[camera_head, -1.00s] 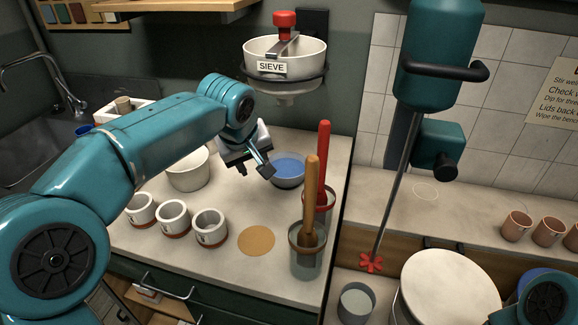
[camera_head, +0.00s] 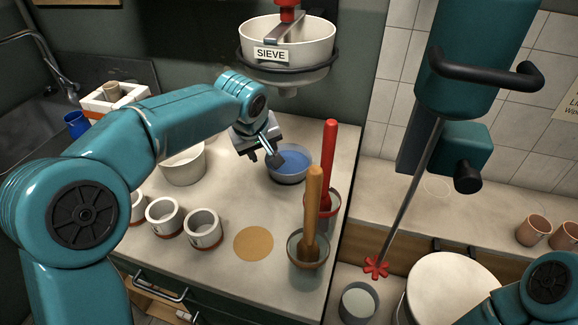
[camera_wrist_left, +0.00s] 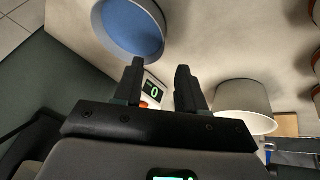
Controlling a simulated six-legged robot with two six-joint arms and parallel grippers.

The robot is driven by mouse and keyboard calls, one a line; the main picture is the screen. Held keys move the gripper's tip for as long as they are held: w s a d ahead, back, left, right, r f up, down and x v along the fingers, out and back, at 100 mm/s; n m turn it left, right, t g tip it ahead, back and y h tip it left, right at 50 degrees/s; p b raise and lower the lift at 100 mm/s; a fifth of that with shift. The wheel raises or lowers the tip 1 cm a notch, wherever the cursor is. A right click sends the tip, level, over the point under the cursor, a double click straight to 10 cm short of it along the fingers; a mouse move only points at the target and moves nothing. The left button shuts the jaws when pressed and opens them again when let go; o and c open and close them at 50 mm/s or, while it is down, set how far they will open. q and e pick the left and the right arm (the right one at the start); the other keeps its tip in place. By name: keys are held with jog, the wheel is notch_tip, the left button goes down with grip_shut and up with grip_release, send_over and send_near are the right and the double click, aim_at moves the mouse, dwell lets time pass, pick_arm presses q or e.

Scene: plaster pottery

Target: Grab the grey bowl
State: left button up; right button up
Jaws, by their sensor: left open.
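The grey bowl (camera_head: 290,179) stands upright on the pale worktop below the sieve and has a blue inside, perhaps liquid. It also shows at the top of the left wrist view (camera_wrist_left: 154,14), partly cut off. Whether a fingertip touches the rim I cannot tell. My right gripper is out of view.
A white tub (camera_head: 183,168) stands left of the bowl. Several white cups line the left front. A red-handled tool (camera_head: 329,155) and a wooden-handled one (camera_head: 312,205) stand in pots at right. The sieve (camera_head: 287,45) hangs above. A small display (camera_wrist_left: 153,91) shows beyond the fingers.

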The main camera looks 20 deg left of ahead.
aim_at(288, 167)
pick_arm(q)
jog(key=x, duration=0.9)
jog(key=p+x, duration=0.1)
jog(key=x, duration=0.1)
jog(key=shift+s+d+f, duration=0.1)
jog(key=shift+s+d, duration=0.1)
jog(key=shift+s, duration=0.05)
jog(key=shift+c, duration=0.3)
grip_shut()
